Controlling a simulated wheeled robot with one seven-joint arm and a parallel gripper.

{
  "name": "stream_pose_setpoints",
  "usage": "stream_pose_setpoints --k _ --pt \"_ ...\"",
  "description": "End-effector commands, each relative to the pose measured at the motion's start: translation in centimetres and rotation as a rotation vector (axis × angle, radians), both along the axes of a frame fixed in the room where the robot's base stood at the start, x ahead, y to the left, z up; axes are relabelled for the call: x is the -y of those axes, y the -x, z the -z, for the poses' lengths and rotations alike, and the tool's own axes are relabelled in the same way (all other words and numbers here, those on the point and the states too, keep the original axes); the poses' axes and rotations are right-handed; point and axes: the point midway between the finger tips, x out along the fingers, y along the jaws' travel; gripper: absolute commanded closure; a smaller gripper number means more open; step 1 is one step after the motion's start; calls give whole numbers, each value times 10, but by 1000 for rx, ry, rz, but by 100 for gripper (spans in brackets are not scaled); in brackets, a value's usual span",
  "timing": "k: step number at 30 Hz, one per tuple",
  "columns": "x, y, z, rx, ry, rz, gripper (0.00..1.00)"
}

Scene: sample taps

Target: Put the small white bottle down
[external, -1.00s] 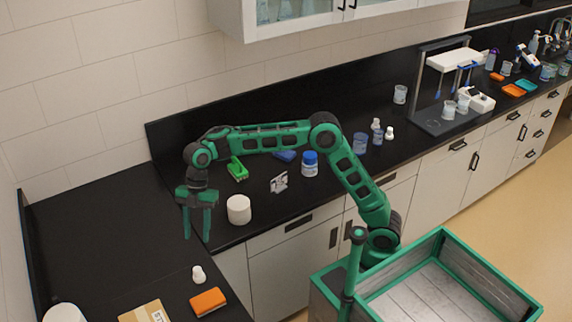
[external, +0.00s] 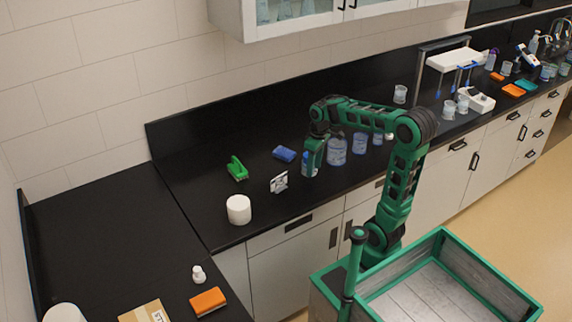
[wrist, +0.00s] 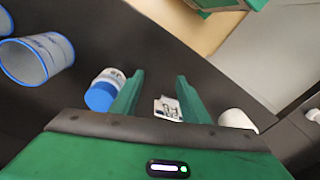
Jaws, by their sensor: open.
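A small white bottle (external: 199,275) stands upright on the left counter, close to the orange block, apart from my gripper. The blue-capped jar (wrist: 104,90) is just outside the left finger there.
Beakers (external: 336,151) stand right of my gripper. A white card stand (external: 279,183), white cylinder (external: 239,210), green item (external: 237,169) and blue item (external: 284,154) are to its left. An orange block (external: 208,302) and cardboard box (external: 146,312) lie on the left counter, whose middle is clear.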

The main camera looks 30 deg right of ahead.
Motion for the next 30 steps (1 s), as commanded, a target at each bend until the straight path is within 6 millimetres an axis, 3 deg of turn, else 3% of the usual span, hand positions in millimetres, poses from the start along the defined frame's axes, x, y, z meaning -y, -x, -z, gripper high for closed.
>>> stream_pose_setpoints --k 1,3,6,9,12,16,26,28,30 --pt "39 24 6 -5 8 149 59" --pt "84 60 19 -16 16 355 59" --pt "129 113 38 -36 22 612 59" --pt "154 158 55 -55 23 807 59" --pt "166 187 67 -67 23 930 59" --pt "171 203 74 -75 22 997 59" --pt "171 203 74 -75 22 999 59" --pt "171 203 74 -76 22 998 44" --pt "171 203 74 -76 22 998 44"
